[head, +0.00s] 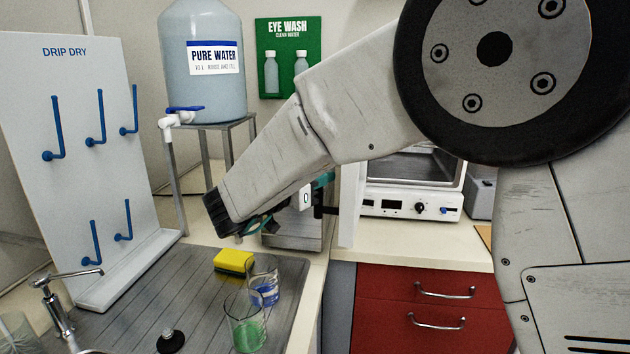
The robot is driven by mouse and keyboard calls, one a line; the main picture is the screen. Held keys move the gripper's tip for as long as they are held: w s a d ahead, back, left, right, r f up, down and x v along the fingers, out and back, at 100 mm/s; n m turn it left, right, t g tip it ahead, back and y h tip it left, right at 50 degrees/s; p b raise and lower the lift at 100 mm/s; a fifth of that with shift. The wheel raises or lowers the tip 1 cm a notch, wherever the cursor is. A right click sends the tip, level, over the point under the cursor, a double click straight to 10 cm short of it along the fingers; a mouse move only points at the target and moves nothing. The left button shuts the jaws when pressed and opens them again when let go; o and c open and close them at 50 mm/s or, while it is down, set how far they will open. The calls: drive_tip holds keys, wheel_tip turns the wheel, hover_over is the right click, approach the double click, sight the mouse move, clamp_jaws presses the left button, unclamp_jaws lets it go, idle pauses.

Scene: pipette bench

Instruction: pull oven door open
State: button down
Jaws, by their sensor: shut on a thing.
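The oven (411,206) stands on the back counter, with a white control panel and its chamber in view above the panel. Its door (349,206) stands swung open at the left side, seen nearly edge-on. My gripper (318,197) is at the outer face of the door, shut on the dark door handle (327,210). My forearm and wrist hide part of the gripper, and the exact grip on the handle is small in view.
A drip-dry board (85,150) and a water bottle (204,95) on a metal stand (215,127) are at left. Red drawers (425,290) are below the oven.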

drive_tip(key=shift+a, duration=0.1)
drive_tip(key=c, duration=1.3)
unclamp_jaws()
drive_tip(key=shift+c, duration=0.2)
drive_tip(key=v, duration=0.8)
drive_tip(key=shift+w, duration=0.1)
